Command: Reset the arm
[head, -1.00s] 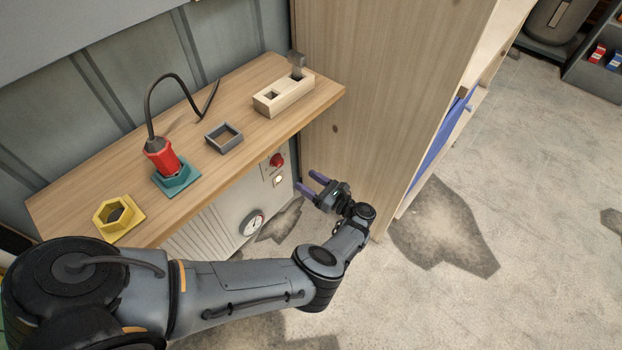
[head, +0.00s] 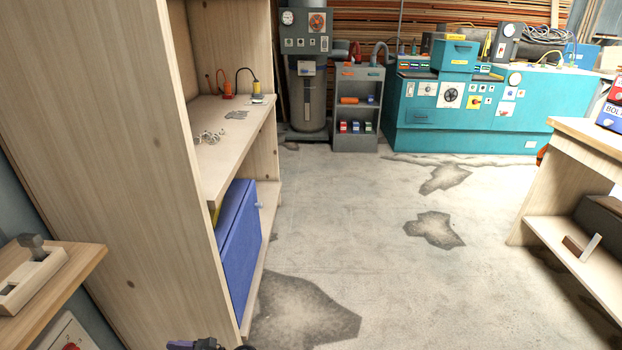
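A small part of my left gripper (head: 192,345) shows at the bottom edge of the head view, in front of the foot of the tall wooden cabinet (head: 120,150). A purple finger and some dark parts are visible. The rest of the gripper and the arm are cut off, so its opening cannot be told. My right gripper is not in view.
A wooden shelf (head: 85,268) with a light wooden block (head: 30,280) is at lower left. The cabinet holds a blue box (head: 240,240). A wooden bench (head: 590,150) stands at right, with teal machines (head: 470,125) behind. The middle floor is clear.

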